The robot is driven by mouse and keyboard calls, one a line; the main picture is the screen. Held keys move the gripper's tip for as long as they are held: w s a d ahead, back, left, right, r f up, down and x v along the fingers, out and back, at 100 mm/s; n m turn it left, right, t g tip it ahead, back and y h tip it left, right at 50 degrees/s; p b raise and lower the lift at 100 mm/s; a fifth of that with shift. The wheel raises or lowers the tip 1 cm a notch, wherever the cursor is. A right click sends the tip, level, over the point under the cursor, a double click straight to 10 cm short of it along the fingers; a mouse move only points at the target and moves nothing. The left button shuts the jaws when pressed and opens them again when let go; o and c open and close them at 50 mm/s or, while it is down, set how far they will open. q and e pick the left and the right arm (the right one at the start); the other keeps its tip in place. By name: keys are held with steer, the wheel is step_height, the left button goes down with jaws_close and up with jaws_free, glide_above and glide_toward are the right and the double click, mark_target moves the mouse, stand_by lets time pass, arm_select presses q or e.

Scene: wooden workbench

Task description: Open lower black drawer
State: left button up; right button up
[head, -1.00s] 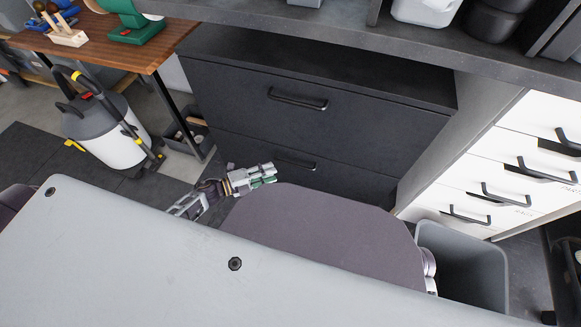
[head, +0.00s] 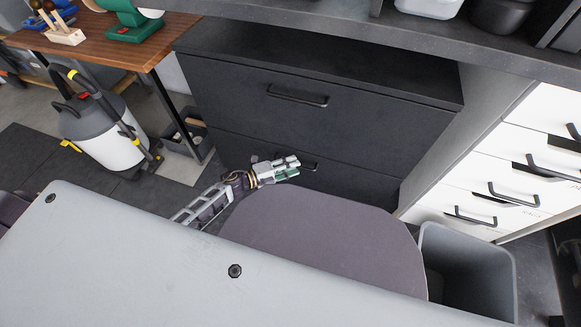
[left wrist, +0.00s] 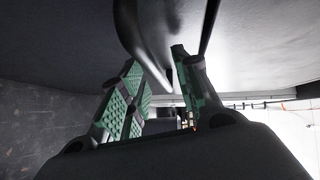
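The black cabinet has an upper drawer (head: 240,100) and a lower drawer (head: 350,178), both appearing shut. The lower drawer's dark bar handle (head: 311,164) is partly hidden behind my left gripper (head: 287,168), which is right at it in the head view. In the left wrist view my left gripper (left wrist: 158,62) is open, its two green-padded fingers spread apart. A dark curved bar, which looks like the handle (left wrist: 143,35), runs down to the gap between the fingertips. I cannot tell whether the fingers touch it. My right gripper is not in view.
A vacuum cleaner (head: 105,135) and a wooden table (head: 100,52) are at the left. A dark shelf edge (head: 330,35) crosses above the cabinet.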

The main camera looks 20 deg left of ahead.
arm_select(q)
jaws_close()
stand_by(0.4)
steer(key=shift+s, duration=0.1)
